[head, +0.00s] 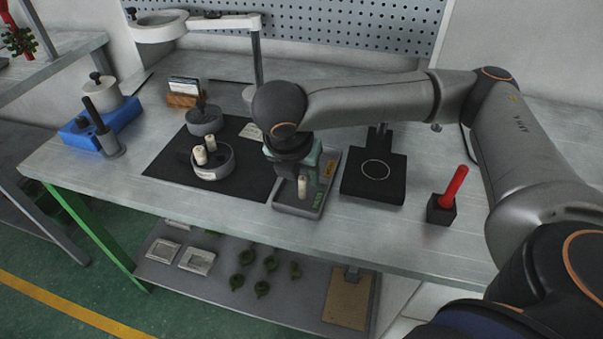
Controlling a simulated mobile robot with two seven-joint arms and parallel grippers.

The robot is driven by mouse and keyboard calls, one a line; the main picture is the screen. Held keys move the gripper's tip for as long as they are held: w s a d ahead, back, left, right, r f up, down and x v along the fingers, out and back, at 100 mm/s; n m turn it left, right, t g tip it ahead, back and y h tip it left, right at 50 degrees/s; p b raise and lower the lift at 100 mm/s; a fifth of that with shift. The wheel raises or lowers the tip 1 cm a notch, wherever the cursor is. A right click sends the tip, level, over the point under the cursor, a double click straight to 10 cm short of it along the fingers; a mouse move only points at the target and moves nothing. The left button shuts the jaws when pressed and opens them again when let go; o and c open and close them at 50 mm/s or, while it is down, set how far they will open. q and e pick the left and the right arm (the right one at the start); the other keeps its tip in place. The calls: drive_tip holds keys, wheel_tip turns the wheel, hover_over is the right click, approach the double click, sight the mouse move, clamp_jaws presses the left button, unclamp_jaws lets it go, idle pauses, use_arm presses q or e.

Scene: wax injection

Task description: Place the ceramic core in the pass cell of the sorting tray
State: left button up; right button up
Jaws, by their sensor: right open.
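The sorting tray (281,208) is a grey shallow tray on the bench, with an orange label at its back right and a green label at its front right. A small cream ceramic core (303,186) stands upright in the front part of the tray, beside the green label. My right gripper (301,173) points down over the tray, open, right above and around the top of this core. Its wrist hides the back left of the tray, and I cannot see whether a finger touches the core. My left gripper is out of view.
A round grey dish (213,171) with two cream cores stands on a black mat (167,165), with another grey pot (204,120) behind it. A black square stand (373,187) is right of the tray. A red-handled tool (454,187) sits in a black block further right.

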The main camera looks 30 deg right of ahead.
drive_tip(key=p+v, duration=0.3)
drive_tip(key=v, duration=0.9)
drive_tip(key=shift+p, duration=0.4)
